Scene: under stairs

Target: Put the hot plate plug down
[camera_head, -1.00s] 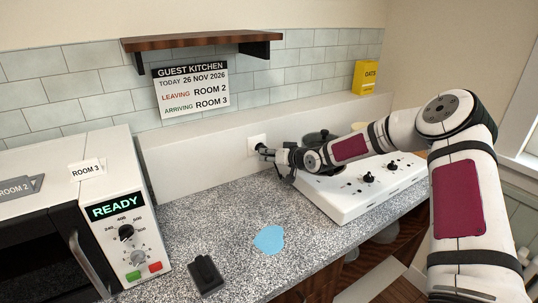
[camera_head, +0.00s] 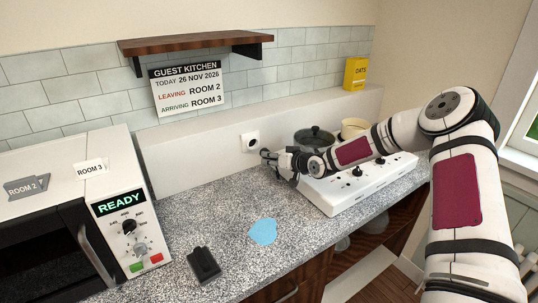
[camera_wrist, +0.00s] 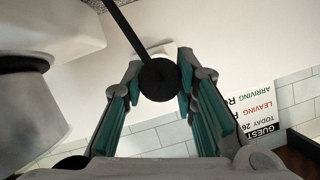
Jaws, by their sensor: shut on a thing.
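My gripper (camera_head: 268,156) is shut on the hot plate plug, near the wall at the back of the counter. In the wrist view the plug (camera_wrist: 158,78) is a round black piece between the green-padded fingertips, with a black cord running up from it. The white wall socket (camera_head: 250,142) is just left of the gripper in the head view, its dark round centre uncovered. The plug looks apart from the socket. The white hot plate (camera_head: 362,186) with black knobs is right of the gripper, partly behind my arm.
The speckled counter (camera_head: 215,215) has free room left of the gripper. On it lie a blue patch (camera_head: 263,231) and a small black object (camera_head: 204,265). A white oven (camera_head: 130,230) is at left. A dark lidded pot (camera_head: 314,136) and a cream pot (camera_head: 354,127) stand behind the hot plate.

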